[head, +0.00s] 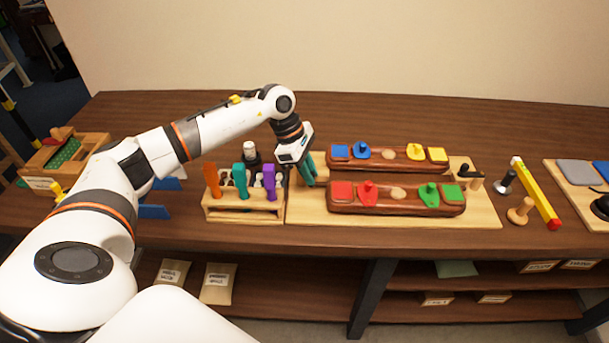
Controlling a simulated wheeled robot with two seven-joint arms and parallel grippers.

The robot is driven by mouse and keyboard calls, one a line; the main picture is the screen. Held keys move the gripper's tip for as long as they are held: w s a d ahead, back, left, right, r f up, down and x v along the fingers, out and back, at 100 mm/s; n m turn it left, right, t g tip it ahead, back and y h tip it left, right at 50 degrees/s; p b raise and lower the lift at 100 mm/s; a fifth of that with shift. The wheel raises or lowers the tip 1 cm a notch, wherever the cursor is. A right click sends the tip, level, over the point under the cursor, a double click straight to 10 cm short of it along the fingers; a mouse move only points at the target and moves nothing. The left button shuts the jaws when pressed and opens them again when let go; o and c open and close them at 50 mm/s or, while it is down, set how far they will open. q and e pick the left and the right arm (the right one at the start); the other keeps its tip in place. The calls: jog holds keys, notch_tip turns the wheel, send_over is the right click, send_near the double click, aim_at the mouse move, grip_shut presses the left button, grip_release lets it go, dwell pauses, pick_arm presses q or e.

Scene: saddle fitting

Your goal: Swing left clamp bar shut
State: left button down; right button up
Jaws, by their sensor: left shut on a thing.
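My left gripper (307,170) reaches from the left to the left end of the pale wooden baseboard (400,222). It points down with its teal fingers close together, shut on the left clamp bar. The bar itself is hidden behind the fingers and wrist, so its angle cannot be told. Two long reddish-brown wooden pieces lie on the board beside the gripper: the rear one (388,167) and the front one (397,209), with coloured blocks and knobs. A black-topped clamp (464,174) stands at the board's right end. My right gripper is not in view.
A wooden rack (243,211) with orange, teal and purple handled tools stands close left of the gripper. A wooden tray box (62,160) stands far left. The table behind the board is clear.

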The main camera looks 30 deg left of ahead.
pick_arm(q)
jog(key=n, duration=0.1)
jog(key=w+n+t+b, duration=0.1)
jog(key=n, duration=0.1)
jog(key=shift+w+d+n+y+b, duration=0.3)
jog(key=shift+d+n+b, duration=0.05)
jog(key=shift+n, duration=0.05)
jog(key=n, duration=0.1)
jog(key=w+n+t+b, duration=0.1)
jog(key=shift+w+d+n+y, duration=0.1)
jog(key=shift+n+y, duration=0.3)
jog(key=w+n+t+y+b, duration=0.1)
jog(key=n, duration=0.2)
jog(key=shift+w+b, duration=0.2)
jog(key=shift+b, duration=0.15)
jog(key=shift+w+a+n+y+b, duration=0.15)
jog(key=shift+w+n+y+b, duration=0.1)
jog(key=shift+n, duration=0.45)
jog(key=shift+w+a+n+y+b, duration=0.15)
jog(key=shift+w+n+y+b, duration=0.1)
jog(key=shift+n, duration=0.45)
jog(key=shift+r, duration=0.1)
jog(key=c, duration=1.3)
grip_release()
jog(key=b+v, duration=0.1)
jog(key=v, duration=1.1)
jog(key=shift+s+b, duration=0.1)
jog(key=shift+b, duration=0.25)
